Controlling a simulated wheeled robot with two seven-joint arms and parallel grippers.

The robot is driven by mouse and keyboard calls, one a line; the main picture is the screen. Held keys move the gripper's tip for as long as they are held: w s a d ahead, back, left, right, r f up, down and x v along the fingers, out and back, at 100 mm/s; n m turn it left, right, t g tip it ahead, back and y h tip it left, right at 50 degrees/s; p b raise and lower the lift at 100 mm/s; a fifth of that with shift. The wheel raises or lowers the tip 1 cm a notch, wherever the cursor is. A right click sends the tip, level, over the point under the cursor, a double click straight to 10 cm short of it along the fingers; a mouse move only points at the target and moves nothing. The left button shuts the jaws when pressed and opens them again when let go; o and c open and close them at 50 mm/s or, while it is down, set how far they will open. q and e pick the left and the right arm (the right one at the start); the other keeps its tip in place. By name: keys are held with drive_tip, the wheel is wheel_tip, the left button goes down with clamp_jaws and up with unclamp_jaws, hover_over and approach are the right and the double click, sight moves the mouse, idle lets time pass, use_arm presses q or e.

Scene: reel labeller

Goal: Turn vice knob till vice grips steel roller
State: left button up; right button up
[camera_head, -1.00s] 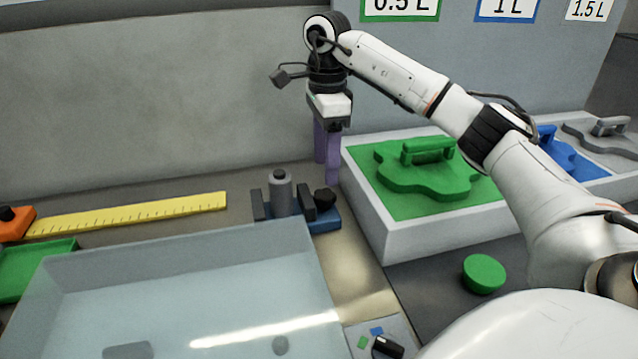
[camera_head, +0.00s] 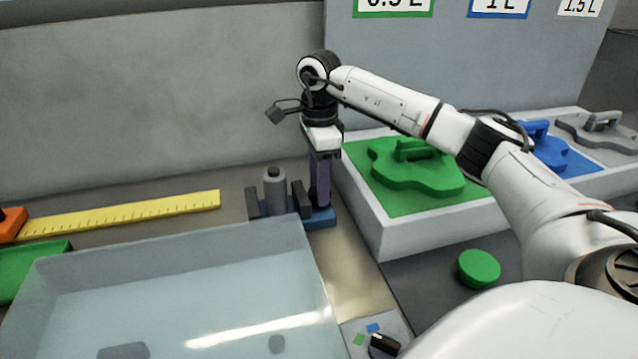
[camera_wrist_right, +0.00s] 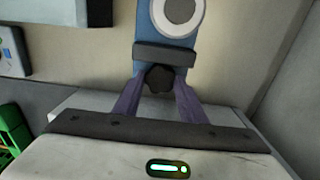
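The grey steel roller (camera_head: 275,192) stands upright between the two dark jaws of the blue vice (camera_head: 321,217). In the right wrist view the roller (camera_wrist_right: 180,12) shows from above as a pale ring, with a dark jaw (camera_wrist_right: 166,54) below it. The black vice knob (camera_wrist_right: 159,79) sits between the purple fingers of my right gripper (camera_wrist_right: 159,88). The fingers stand apart, one on each side of the knob; whether they touch it is hard to tell. In the head view my right gripper (camera_head: 320,190) points down at the vice's right end and hides the knob. My left gripper is not in view.
A clear tank (camera_head: 190,290) fills the front. A yellow ruler (camera_head: 125,214) lies left of the vice. A white box with a green shape (camera_head: 415,170) stands close on the right. A green disc (camera_head: 479,268) and a control panel (camera_head: 370,340) are nearer.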

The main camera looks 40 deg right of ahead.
drive_tip(key=shift+r+m+p, duration=0.2)
drive_tip(key=shift+m+p, duration=1.05)
drive_tip(key=shift+m, duration=0.45)
drive_tip(key=shift+f+m, duration=0.2)
drive_tip(key=shift+m, duration=0.5)
drive_tip(key=o, duration=1.1)
drive_tip(key=shift+c, duration=0.2)
drive_tip(key=shift+r, duration=0.1)
wheel_tip(320, 180, up, 10)
